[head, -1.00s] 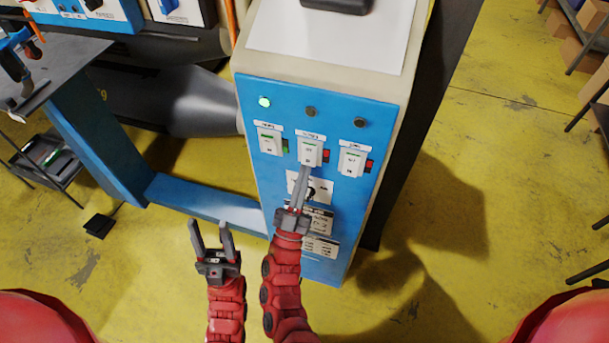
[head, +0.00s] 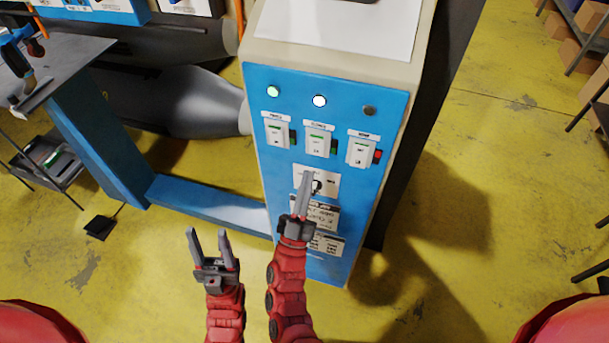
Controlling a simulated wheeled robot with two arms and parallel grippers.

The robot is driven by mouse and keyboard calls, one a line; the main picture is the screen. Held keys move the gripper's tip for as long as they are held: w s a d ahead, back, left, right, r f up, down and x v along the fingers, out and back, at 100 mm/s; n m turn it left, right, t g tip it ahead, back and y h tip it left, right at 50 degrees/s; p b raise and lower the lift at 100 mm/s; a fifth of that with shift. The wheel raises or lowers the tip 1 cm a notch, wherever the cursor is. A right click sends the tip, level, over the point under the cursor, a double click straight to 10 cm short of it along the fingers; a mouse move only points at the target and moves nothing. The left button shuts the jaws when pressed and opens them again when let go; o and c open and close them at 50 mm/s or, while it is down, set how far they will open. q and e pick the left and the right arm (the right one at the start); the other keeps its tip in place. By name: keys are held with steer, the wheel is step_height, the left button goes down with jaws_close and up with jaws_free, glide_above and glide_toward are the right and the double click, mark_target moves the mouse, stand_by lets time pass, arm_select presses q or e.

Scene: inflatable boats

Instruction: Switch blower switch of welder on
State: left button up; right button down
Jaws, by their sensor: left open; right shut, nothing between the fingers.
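The welder's blue control panel (head: 262,181) carries three white switches in a row. The middle one, which I take to be the blower switch (head: 318,143), has a green mark at its side, and the lamp (head: 320,101) above it glows white. The left switch (head: 276,132) also has a green mark, with a green lit lamp (head: 273,92) above. The right switch (head: 361,151) has a red mark, and its lamp (head: 369,111) is dark. My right gripper (head: 307,174) is shut and empty, just below the middle switch, over the knob. My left gripper (head: 209,234) is open and empty, left of the panel.
A black knob (head: 317,187) on a white plate is partly hidden behind my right fingers. A blue frame beam (head: 205,200) runs left from the welder at floor level. Open yellow floor (head: 480,230) lies to the right.

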steer(key=w+f+b+v, duration=0.1)
steer(key=b+v, duration=0.1)
steer(key=v, duration=0.7)
steer(key=shift+f, duration=0.35)
steer(key=shift+s+d, duration=0.1)
steer(key=shift+d, duration=0.1)
